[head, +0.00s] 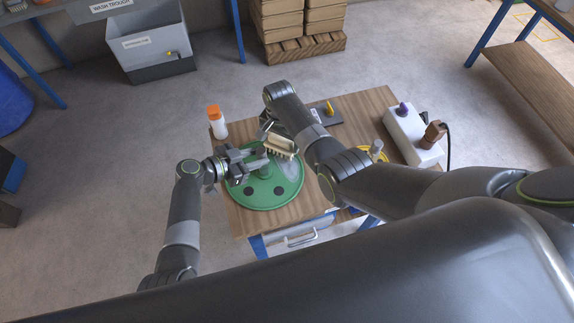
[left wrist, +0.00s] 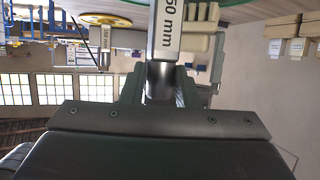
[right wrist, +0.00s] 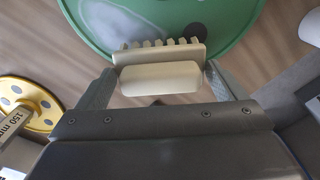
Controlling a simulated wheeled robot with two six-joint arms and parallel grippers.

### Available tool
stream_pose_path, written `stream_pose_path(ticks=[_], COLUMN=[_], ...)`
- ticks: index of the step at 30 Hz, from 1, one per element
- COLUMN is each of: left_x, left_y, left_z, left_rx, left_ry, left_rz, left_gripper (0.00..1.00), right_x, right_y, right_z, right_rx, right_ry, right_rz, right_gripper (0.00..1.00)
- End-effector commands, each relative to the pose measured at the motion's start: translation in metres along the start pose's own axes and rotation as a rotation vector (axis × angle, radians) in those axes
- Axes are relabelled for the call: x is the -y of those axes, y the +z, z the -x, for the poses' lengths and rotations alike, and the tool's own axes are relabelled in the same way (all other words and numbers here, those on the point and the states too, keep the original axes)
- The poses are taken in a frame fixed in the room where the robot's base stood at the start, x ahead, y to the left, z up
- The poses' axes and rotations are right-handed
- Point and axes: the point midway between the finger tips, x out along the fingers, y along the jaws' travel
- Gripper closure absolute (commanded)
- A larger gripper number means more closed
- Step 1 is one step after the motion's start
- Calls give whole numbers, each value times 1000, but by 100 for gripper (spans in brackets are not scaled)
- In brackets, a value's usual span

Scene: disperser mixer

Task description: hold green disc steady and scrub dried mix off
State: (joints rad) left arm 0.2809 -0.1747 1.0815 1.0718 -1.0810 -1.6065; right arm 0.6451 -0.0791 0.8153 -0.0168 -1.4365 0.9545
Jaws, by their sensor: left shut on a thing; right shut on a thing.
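The green disc (head: 262,194) lies flat on the wooden table with dark round spots on it. A pale grey smear (head: 289,167) covers part of its upper right, and the smear also shows in the right wrist view (right wrist: 180,12). My left gripper (head: 254,158) is shut on the disc's grey upright stem (left wrist: 167,35), which bears a label partly reading "50 mm". My right gripper (right wrist: 160,76) is shut on a cream scrub brush (right wrist: 158,58). The bristles face the disc; I cannot tell whether they touch it.
A white bottle with orange cap (head: 218,123) stands at the table's far left corner. A yellow disc (right wrist: 28,104) with a "150 mm" stem lies beside the green one, partly behind my right arm. A white box (head: 412,138) with a purple knob stands at the right.

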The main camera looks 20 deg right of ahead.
Motion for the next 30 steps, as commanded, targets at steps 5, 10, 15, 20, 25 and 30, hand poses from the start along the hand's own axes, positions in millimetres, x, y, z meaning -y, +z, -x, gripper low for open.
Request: stream_pose_path(ticks=[5, 10, 15, 20, 25, 30], left_x=[0, 0, 0, 0, 0, 0], left_y=[1, 1, 1, 1, 1, 1], left_z=[0, 0, 0, 0, 0, 0], left_rx=[2, 2, 2, 2, 2, 2], left_ry=[-1, -1, -1, -1, -1, -1], left_rz=[-1, -1, 0, 0, 0, 0], left_gripper=[94, 94, 94, 94, 94, 94], right_x=[0, -7, -15, -19, -20, -20], right_y=[0, 8, 16, 20, 21, 21], right_z=[0, -2, -2, -2, -2, -3], right_rx=[0, 0, 0, -1, -1, 0], right_ry=[0, 0, -1, -1, 0, 0], right_rz=[0, 1, 1, 1, 1, 0], right_gripper=[28, 28, 28, 28, 28, 28])
